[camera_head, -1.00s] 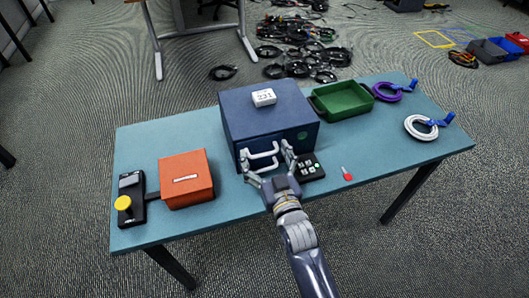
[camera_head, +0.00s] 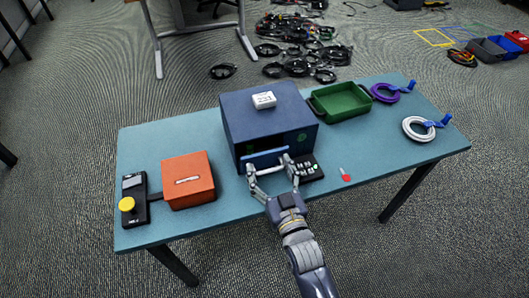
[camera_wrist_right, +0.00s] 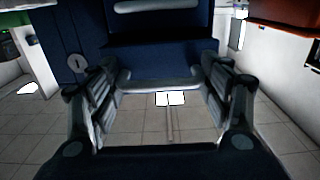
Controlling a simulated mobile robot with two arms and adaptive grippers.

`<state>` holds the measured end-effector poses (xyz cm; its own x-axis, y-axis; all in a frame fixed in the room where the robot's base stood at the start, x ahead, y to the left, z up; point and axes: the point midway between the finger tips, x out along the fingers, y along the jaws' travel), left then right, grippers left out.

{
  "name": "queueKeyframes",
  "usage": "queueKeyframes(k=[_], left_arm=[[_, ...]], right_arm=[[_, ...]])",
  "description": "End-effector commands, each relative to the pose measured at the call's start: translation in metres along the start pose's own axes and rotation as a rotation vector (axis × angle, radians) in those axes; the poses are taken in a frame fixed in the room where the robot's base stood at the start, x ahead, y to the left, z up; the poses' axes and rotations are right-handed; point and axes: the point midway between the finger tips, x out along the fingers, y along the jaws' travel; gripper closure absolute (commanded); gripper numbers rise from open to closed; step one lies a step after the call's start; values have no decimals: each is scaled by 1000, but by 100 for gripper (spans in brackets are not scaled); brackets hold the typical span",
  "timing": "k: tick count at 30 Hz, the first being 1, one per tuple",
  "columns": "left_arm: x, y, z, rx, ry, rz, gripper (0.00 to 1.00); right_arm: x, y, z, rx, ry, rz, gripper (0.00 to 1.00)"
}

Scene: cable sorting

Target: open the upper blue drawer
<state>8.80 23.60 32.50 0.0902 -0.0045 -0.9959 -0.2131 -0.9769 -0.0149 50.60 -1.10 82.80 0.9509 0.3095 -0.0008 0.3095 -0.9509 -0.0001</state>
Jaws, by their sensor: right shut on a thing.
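The blue drawer cabinet (camera_head: 270,110) stands at the middle of the table, with a white numbered block (camera_head: 264,100) on top. Its upper drawer (camera_head: 264,156) stands a little out from the front, with a dark gap above its front edge. My right gripper (camera_head: 272,168) is at the front of the cabinet, its fingers on the upper drawer's handle. In the right wrist view, the pale handle (camera_wrist_right: 160,86) lies between the two fingers, and another handle (camera_wrist_right: 155,6) shows at the top edge. The lower handle is hidden by my gripper in the head view. My left gripper is out of view.
An orange box (camera_head: 188,187) and a black device with a yellow knob (camera_head: 130,203) stand at the left. A black keypad (camera_head: 312,169) and a red-tipped item (camera_head: 345,176) lie right of my gripper. A green tray (camera_head: 342,103) and purple and white cable coils (camera_head: 420,128) are farther right.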

Motion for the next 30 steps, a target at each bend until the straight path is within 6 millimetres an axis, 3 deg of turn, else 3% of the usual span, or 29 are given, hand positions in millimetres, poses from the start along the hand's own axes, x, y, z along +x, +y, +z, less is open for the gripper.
queueKeyframes(k=[1, 6, 12, 24, 25, 26, 30], left_arm=[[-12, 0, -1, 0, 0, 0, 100], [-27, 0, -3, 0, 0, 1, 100], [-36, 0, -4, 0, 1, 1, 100], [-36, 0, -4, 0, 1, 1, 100], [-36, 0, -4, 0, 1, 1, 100], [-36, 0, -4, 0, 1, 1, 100], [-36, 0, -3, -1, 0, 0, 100]], right_arm=[[-15, 2, -3, -3, -7, 3, 71], [-56, 2, -3, -2, -5, 3, 71], [-88, 2, -3, -3, -1, 3, 71], [-94, 3, -3, -4, 5, 5, 71], [-94, 3, -3, -4, 6, 5, 24], [-94, 3, -3, -4, 6, 5, 17], [-94, 3, -3, -4, 6, 5, 17]])
